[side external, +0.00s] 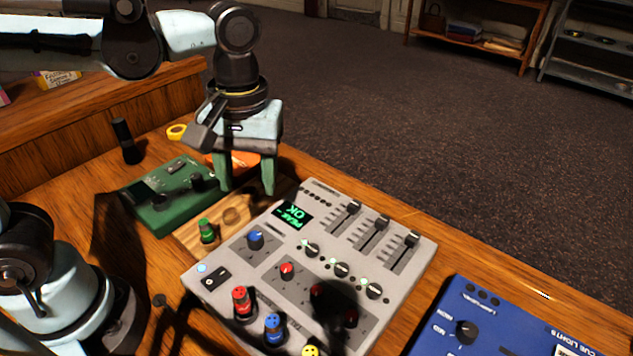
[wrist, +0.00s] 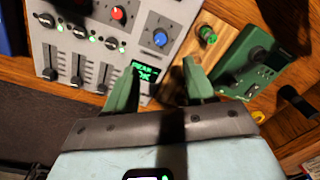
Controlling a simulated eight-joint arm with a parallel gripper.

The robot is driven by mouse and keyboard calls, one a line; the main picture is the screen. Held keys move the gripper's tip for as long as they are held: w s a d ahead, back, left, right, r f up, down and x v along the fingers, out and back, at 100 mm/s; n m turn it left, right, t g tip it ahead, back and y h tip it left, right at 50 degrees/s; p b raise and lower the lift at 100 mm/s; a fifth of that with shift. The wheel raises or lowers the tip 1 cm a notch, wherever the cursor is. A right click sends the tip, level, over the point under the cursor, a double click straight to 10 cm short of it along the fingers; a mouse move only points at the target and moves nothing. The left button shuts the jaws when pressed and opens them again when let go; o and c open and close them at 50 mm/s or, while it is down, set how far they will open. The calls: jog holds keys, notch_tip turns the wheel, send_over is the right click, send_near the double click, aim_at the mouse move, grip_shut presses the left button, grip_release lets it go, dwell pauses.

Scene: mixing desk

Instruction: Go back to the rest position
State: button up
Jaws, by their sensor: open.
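My gripper (side external: 246,178) hangs above the desk, pointing down, with its two green fingers apart and nothing between them. In the side external view it is over the area between the green box and the grey mixing desk. In the wrist view my gripper (wrist: 157,82) is also open, with the mixing desk's lit display just beyond the fingers. The grey mixing desk (side external: 322,228) has sliders, knobs, a rocker switch and a green-lit display (side external: 293,214). It also fills the upper left of the wrist view (wrist: 95,62).
The green box (side external: 165,212) stands at the left, with a wooden block (side external: 232,216) holding a green plug (side external: 207,231) beside it. A blue box (side external: 500,320) is at the right. A yellow ring (side external: 176,131), an orange item (side external: 228,161) and a black cylinder (side external: 126,141) are behind.

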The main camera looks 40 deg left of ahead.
dwell(0.3)
jog(key=w+a+f+m+t, duration=0.2)
jog(key=a+m+t, duration=0.5)
jog(key=a, duration=0.2)
jog(key=shift+a+f+t, duration=0.2)
jog(key=shift+f+t, duration=0.05)
jog(key=shift+t, duration=0.05)
